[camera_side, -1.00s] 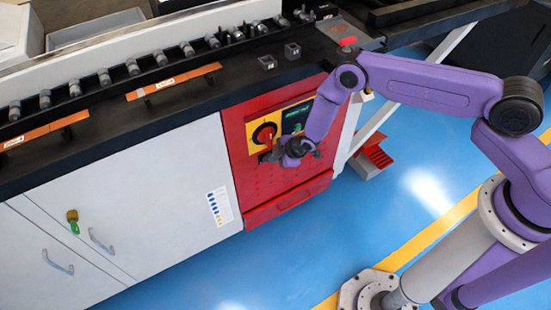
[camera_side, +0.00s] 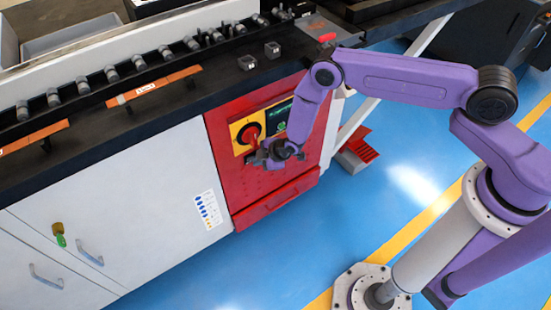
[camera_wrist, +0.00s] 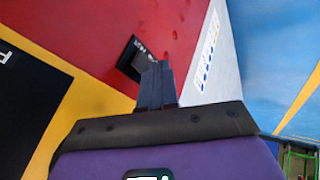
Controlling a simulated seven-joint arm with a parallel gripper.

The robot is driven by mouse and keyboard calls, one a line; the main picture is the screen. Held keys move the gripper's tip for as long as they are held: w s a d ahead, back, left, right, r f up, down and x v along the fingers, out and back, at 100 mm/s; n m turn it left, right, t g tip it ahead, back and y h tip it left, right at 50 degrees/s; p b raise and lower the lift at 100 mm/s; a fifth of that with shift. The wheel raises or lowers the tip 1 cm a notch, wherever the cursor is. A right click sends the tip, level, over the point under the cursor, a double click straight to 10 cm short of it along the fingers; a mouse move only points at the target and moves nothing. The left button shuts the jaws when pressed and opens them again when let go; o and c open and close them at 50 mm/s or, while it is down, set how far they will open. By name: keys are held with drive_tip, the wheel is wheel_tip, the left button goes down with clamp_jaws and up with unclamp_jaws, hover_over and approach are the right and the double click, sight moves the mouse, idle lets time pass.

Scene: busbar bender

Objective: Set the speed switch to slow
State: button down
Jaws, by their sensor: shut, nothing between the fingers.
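The red control panel (camera_side: 262,185) on the machine front carries a red rotary knob (camera_side: 249,133) on a yellow plate. My gripper (camera_side: 262,157) is just below and right of that knob, close to the panel. In the wrist view the shut, empty fingers (camera_wrist: 157,85) stand in front of a small black plate (camera_wrist: 131,58) on the red surface. This plate may be the speed switch; the fingers hide part of it, and its lever and setting cannot be made out. I cannot tell whether the fingertips touch it.
A dark display with green marks (camera_side: 275,117) sits right of the knob, partly behind my arm. The black worktop edge (camera_side: 150,140) overhangs the white cabinet (camera_side: 140,190). The blue floor (camera_side: 270,265) in front is clear. A red pedal (camera_side: 362,147) stands at right.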

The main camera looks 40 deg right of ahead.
drive_tip(key=s+f+v, duration=0.1)
drive_tip(key=s+v, duration=0.1)
drive_tip(key=v, duration=0.9)
drive_tip(key=shift+s+f, duration=0.15)
drive_tip(key=shift+s, duration=0.05)
drive_tip(key=shift+s, duration=0.25)
drive_tip(key=w+a+f, duration=0.1)
drive_tip(key=w+f, duration=0.7)
drive_tip(key=w, duration=0.1)
drive_tip(key=shift+w+a, duration=0.2)
drive_tip(key=shift+a, duration=0.2)
idle(0.5)
